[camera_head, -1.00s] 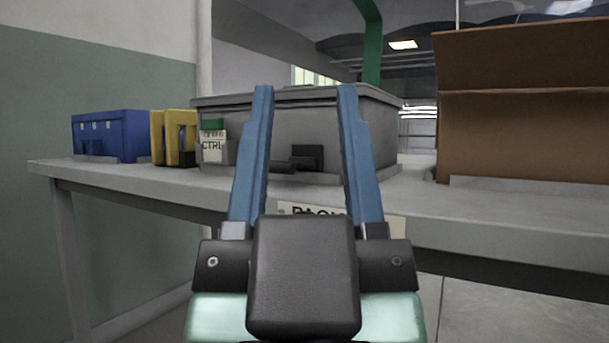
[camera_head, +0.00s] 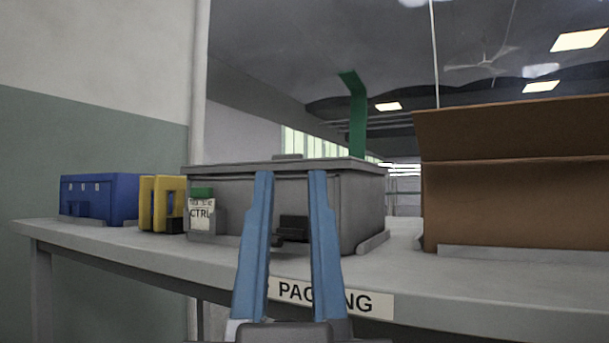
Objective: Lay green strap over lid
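The green strap (camera_head: 358,115) stands upright at the back right of a grey case, its top end bent over to the left. The case's grey lid (camera_head: 235,168) is closed, and the strap is not lying across it. The case (camera_head: 350,205) sits on the table with a dark latch (camera_head: 292,228) and a "CTRL" label on its front. My gripper (camera_head: 291,176) has two blue fingers pointing up in front of the case. They are apart with nothing between them, and their tips show just below the lid's front edge.
A blue bin (camera_head: 100,198) and a yellow object (camera_head: 148,205) stand left of the case. An open cardboard box (camera_head: 510,205) stands on the right. The table (camera_head: 440,275) has bare room along its front, above a "PACKING" sign (camera_head: 345,299).

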